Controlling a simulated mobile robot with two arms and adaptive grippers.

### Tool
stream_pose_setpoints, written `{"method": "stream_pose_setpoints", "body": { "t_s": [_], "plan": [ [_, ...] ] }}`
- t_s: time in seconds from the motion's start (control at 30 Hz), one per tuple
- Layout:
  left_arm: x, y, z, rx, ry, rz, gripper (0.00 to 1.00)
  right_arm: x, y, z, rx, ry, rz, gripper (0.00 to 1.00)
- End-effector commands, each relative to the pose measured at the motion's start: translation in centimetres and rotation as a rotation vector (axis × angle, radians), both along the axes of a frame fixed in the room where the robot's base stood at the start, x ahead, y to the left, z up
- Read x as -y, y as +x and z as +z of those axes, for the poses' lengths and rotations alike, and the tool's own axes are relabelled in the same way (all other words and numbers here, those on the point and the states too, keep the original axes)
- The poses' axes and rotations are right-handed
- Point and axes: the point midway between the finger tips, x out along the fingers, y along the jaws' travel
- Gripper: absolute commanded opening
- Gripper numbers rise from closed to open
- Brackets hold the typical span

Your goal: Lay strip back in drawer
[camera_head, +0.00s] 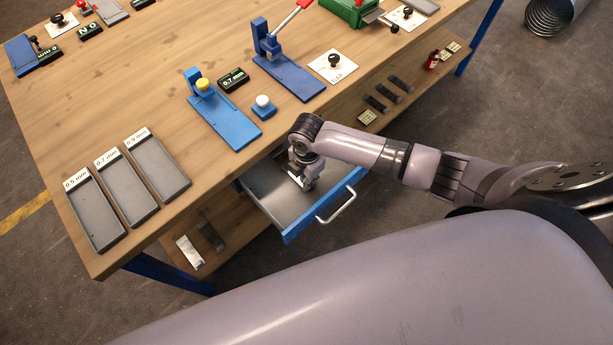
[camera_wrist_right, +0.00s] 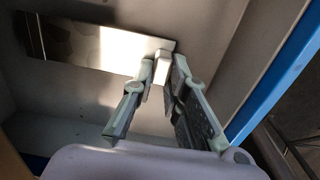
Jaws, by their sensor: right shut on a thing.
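The drawer (camera_head: 267,196) is pulled out from under the workbench, with a blue front and a pale handle. My right gripper (camera_head: 308,182) reaches down into it. In the right wrist view my right gripper (camera_wrist_right: 164,70) is shut on one end of a flat, shiny metal strip (camera_wrist_right: 95,48). The strip lies inside the drawer's walls, stretching left from the fingertips. Whether it touches the drawer floor (camera_wrist_right: 70,135) I cannot tell. In the head view the strip is mostly hidden by my gripper. My left gripper is not in view.
The wooden workbench (camera_head: 130,95) carries three grey trays labelled 0.5 mm (camera_head: 96,210), 0.7 mm (camera_head: 127,187) and 0.9 mm (camera_head: 158,165). Blue press tools (camera_head: 224,117) stand near the drawer side. A lower shelf (camera_head: 235,235) holds small metal pieces. A spiral duct (camera_head: 550,15) lies at the top right.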

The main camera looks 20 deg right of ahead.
Motion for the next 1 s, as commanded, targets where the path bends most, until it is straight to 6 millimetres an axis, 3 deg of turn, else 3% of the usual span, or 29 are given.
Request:
{"method": "stream_pose_setpoints", "body": {
  "t_s": [0.13, 0.47, 0.5, 0.83, 1.0],
  "plan": [
    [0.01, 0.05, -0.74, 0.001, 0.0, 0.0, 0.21, -0.05, 0.03, -1.11, 0.0, 0.0, 0.0, 0.0],
    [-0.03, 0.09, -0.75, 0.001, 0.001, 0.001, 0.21, -0.06, 0.03, -1.23, 0.0, 0.001, 0.0, 0.0],
    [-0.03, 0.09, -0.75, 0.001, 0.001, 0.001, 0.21, -0.06, 0.03, -1.23, 0.0, 0.001, 0.0, 0.16],
    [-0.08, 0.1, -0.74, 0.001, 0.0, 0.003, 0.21, -0.05, 0.02, -1.24, 0.0, 0.001, 0.0, 0.37],
    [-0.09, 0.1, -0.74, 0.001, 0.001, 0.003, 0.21, -0.04, 0.03, -1.24, 0.0, 0.001, 0.0, 0.37]
  ]
}}
